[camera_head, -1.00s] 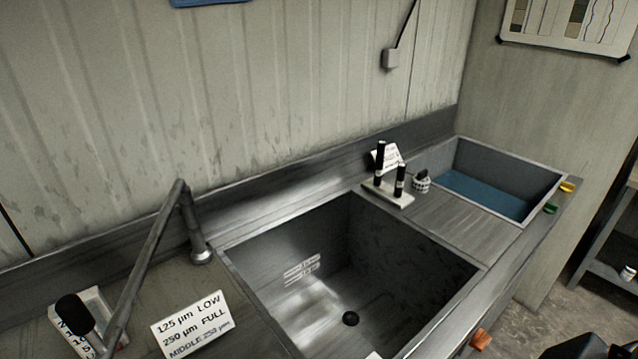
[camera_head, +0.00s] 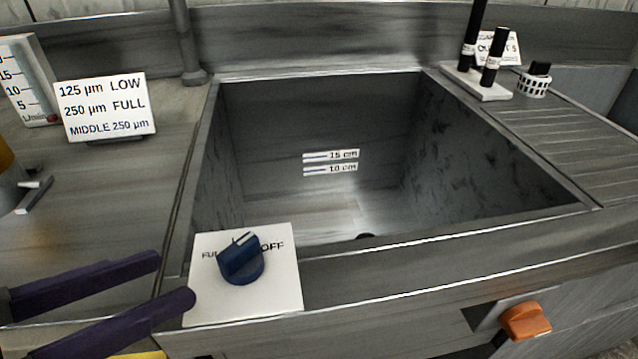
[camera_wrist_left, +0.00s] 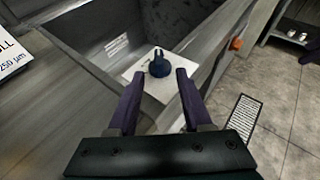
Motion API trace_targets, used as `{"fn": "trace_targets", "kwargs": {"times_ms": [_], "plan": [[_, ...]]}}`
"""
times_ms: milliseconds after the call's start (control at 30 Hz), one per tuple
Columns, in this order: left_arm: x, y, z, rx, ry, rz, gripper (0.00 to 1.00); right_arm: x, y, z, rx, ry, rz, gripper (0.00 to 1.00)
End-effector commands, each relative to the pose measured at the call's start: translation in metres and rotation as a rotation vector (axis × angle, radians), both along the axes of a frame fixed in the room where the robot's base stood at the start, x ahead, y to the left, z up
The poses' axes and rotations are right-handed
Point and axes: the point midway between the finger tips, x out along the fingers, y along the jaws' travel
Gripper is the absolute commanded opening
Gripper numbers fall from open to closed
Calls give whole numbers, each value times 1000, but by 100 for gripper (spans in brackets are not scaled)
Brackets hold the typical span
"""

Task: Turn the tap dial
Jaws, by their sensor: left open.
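The tap dial (camera_head: 241,262) is a dark blue knob with a pale pointer line. It sits on a white plate (camera_head: 250,302) marked "FUL…" and "OFF" at the front edge of the sink. The pointer lies between the two words, tilted up and right. My left gripper (camera_head: 176,278) is open and empty, its two purple fingers just left of the dial and apart from it. In the left wrist view the dial (camera_wrist_left: 159,63) stands beyond and between the fingertips (camera_wrist_left: 158,76).
The deep metal sink (camera_head: 583,207) with its depth marks lies behind the dial. A sieve-size sign (camera_head: 105,106) and a flow gauge (camera_head: 30,80) stand at left. An orange knob (camera_head: 525,320) sticks out of the front panel. Black-topped cylinders (camera_head: 494,57) stand at back right.

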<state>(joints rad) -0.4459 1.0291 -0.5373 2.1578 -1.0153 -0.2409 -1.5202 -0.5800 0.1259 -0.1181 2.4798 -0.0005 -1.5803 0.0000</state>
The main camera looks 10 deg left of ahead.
Motion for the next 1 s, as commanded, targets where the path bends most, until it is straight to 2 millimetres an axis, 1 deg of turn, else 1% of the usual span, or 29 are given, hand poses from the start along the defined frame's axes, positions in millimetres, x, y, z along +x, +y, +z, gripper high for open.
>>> {"fn": "trace_targets", "kwargs": {"times_ms": [100, 267, 467, 700, 833, 1000], "plan": [[3, -2, -2, 12, -6, -11, 50, 0, 2, 2, 5, 0, -2, 62], [16, -10, -5, 8, -8, -7, 50, 0, 3, 9, 10, 0, -2, 62], [40, -27, -16, 5, -7, -7, 50, 0, 4, 16, 13, 0, -3, 62], [66, -45, -32, 5, -4, -6, 50, 0, 4, 16, 12, 0, -4, 62], [73, -50, -37, 5, -2, -7, 50, 0, 3, 16, 11, 0, -4, 62], [75, -52, -38, 7, -2, -7, 50, 0, 2, 16, 7, 0, -2, 62]]}}
